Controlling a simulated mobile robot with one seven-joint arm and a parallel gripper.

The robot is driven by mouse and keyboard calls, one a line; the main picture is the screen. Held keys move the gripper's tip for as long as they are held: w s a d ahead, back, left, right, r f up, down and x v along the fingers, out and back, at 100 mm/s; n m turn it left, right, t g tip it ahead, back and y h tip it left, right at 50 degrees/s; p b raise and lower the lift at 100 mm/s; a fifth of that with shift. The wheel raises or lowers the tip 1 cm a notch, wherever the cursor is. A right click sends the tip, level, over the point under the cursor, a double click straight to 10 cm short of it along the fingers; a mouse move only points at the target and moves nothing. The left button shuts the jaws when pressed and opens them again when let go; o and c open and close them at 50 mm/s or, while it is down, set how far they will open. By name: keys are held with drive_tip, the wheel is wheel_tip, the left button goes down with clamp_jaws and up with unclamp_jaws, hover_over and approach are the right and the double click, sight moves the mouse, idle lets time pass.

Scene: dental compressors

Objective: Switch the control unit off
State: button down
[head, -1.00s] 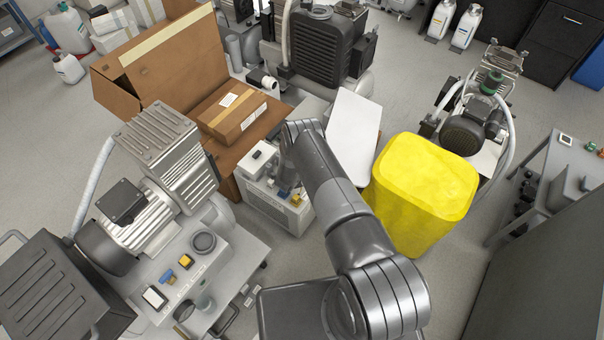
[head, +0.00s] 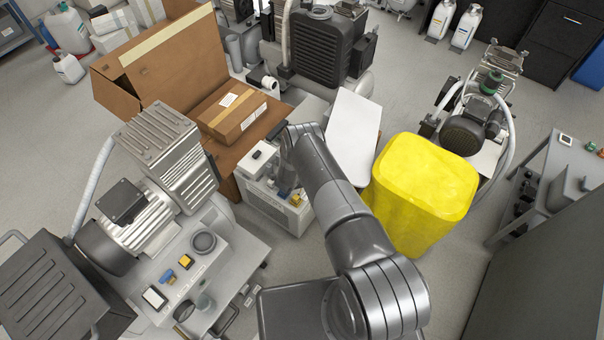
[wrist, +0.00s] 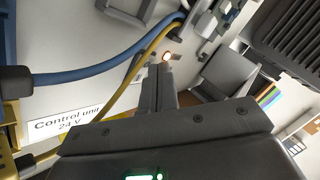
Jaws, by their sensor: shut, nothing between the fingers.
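The control unit (head: 258,208) is a pale box on the floor in the middle of the head view, with yellow and blue parts at its front right. A small round orange-lit element (wrist: 166,57) glows on the panel. My gripper (wrist: 162,70) is shut and empty, its fingertips just below that light in the picture. I cannot tell whether they touch it. My arm hides part of the unit in the head view.
An open cardboard box (head: 150,75) with a smaller carton (head: 232,116) lies behind the unit. A yellow bin (head: 422,190) stands to the right, beside a white panel (head: 352,135). A compressor (head: 140,215) stands at left. The blue cable (wrist: 100,72) runs close to my fingers.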

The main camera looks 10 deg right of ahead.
drive_tip(key=shift+f, duration=0.15)
idle(0.5)
drive_tip(key=shift+r, duration=0.75)
drive_tip(key=shift+s+d+r, duration=0.15)
drive_tip(key=shift+r, duration=1.1)
drive_tip(key=shift+s+d+r, duration=0.1)
drive_tip(key=shift+s+r, duration=0.05)
drive_tip(key=shift+r, duration=1.05)
drive_tip(key=shift+w+r, duration=0.1)
